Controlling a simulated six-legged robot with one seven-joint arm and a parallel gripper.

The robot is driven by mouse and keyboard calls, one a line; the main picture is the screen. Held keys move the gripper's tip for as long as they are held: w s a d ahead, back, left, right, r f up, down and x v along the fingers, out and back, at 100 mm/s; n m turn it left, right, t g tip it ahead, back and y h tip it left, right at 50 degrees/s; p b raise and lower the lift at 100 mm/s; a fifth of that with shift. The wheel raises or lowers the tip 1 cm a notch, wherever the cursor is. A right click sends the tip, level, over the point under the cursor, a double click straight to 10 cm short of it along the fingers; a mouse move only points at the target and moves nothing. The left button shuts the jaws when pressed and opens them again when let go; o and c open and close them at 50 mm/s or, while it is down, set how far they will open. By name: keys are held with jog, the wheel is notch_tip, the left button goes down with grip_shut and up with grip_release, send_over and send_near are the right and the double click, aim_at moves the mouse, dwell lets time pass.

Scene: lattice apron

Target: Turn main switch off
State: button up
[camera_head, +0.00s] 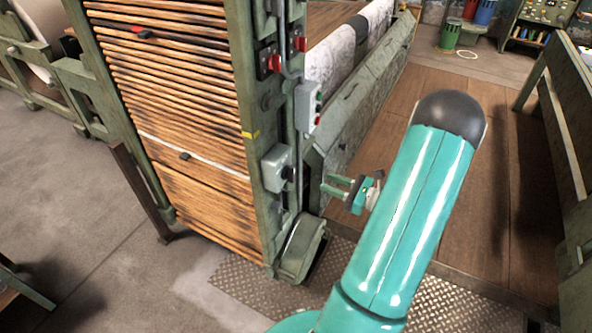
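A grey switch box (276,168) with a black knob (289,174) on its right side is fixed low on the green machine post; it looks like the main switch, but I cannot read a label. The knob's exact setting is too small to tell. My gripper (328,182) is to the right of this box, its two fingers pointing left towards the knob. The fingers are apart with nothing between them, and a gap shows between them and the knob. My teal arm comes up from the bottom of the view.
Above the box are a grey button box (308,106) with red and green buttons and two red switches, one left (274,63) and one right (300,44). A slatted wooden panel (180,100) stands left. Wooden flooring (400,110) lies open beyond my arm.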

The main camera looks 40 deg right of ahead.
aim_at(294, 169)
jog(key=x, duration=1.2)
jog(key=shift+a, duration=0.1)
jog(key=shift+c, duration=0.2)
grip_shut()
